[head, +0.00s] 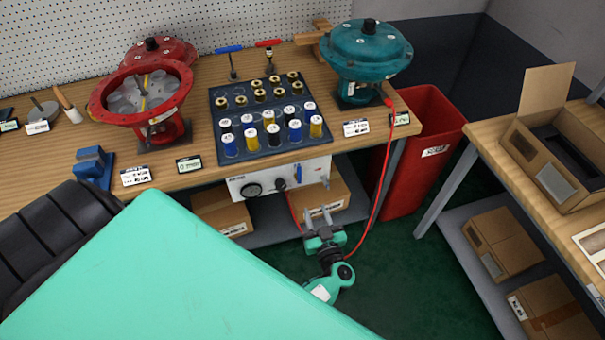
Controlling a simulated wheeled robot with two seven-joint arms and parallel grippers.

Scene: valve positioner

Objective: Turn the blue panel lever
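The blue panel lever (298,172) is a small upright blue handle on the right part of the white panel (318,167) under the front edge of the workbench. The gripper looks apart from the lever, though depth is hard to judge. My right gripper is not in view.
The panel also carries a round gauge (253,190) and a black knob (280,184). A red hose (375,200) hangs close to the gripper's right. Cardboard boxes (222,212) sit on the shelf below, and a red bin (425,135) stands right of the bench.

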